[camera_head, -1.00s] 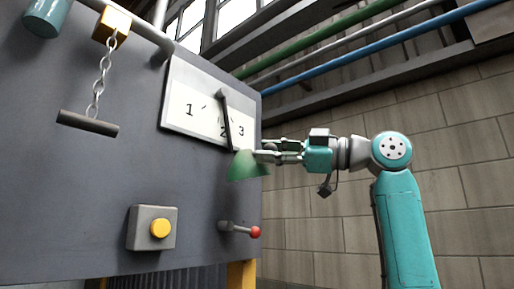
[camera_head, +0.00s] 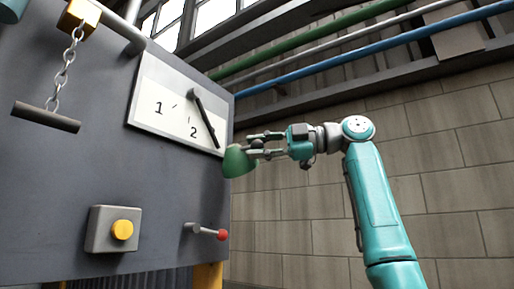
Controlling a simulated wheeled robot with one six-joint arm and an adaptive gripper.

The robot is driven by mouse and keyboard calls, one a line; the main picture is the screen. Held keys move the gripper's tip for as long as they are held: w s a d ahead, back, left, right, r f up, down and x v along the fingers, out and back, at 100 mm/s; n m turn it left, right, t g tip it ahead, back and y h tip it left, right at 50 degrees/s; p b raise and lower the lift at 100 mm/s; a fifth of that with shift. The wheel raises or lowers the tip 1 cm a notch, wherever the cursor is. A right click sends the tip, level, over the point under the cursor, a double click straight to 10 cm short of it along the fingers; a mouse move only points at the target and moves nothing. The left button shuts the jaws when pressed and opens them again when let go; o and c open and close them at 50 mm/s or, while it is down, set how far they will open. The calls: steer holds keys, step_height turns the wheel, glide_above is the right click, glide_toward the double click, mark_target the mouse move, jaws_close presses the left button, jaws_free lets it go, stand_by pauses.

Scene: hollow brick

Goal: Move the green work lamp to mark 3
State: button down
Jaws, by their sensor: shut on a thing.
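The arm hangs from a pivot on a white dial plate (camera_head: 147,110) and slants down to the right, past the 2. Mark 3 cannot be seen; the arm crosses the area right of the 2. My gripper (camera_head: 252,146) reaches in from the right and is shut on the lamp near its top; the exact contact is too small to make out.
On the grey panel are a yellow push button (camera_head: 122,230), a red-knobbed lever (camera_head: 221,234) below the lamp, and a chain with a dark bar handle (camera_head: 46,117). Pipes (camera_head: 360,62) run overhead along the block wall (camera_head: 400,170). Free space lies right of the panel.

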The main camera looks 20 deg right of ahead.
steer(key=shift+r, duration=0.15)
steer(key=c, duration=0.8)
jaws_free()
steer(key=shift+w, duration=0.1)
steer(key=shift+d, duration=0.1)
steer(key=v, duration=1.2)
